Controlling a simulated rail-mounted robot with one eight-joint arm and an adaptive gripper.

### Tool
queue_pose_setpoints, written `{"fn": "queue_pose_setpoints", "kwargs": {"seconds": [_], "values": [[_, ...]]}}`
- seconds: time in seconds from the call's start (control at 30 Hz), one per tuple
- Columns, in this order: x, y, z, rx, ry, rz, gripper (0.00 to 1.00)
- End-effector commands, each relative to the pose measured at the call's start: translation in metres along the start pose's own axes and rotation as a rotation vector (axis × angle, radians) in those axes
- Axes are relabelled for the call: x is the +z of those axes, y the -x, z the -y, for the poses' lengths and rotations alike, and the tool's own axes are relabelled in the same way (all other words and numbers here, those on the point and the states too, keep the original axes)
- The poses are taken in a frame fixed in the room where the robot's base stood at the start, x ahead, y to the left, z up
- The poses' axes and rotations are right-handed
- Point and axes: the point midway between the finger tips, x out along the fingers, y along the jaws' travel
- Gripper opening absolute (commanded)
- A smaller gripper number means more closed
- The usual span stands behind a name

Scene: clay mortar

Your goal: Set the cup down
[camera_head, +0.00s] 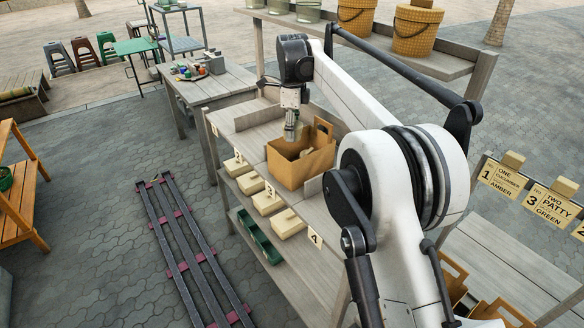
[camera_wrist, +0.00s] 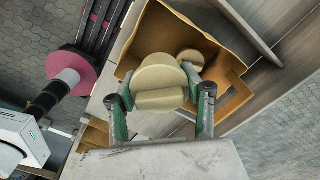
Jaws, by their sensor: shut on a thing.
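My gripper (camera_head: 292,130) hangs over an open tan box (camera_head: 283,172) with a handle, on the grey wooden counter. In the wrist view, the green-padded fingers of my gripper (camera_wrist: 159,78) stand either side of a pale beige rounded thing, likely the cup (camera_wrist: 160,98). They are shut on it. It lies over the box (camera_wrist: 146,40) opening; whether it touches the box floor cannot be told. Another small beige round piece (camera_wrist: 190,57) shows just beyond, inside the box. In the head view, beige pieces (camera_head: 306,153) show in the box; the held cup is not clear.
Several pale blocks (camera_head: 267,202) lie along a lower shelf, with a green tray (camera_head: 260,237) below. A raised shelf carries yellow buckets (camera_head: 416,29). A slatted rack (camera_head: 192,250) lies on the paving.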

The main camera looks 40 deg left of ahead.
Motion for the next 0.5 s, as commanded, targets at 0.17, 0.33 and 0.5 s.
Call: {"fn": "queue_pose_setpoints", "kwargs": {"seconds": [0.17,0.33,0.5], "values": [[0.000,-0.043,0.000,0.000,0.001,0.000,0.16],[0.000,-0.077,0.000,0.000,0.001,0.000,0.16],[0.000,-0.096,0.000,0.000,0.001,0.000,0.16]]}}
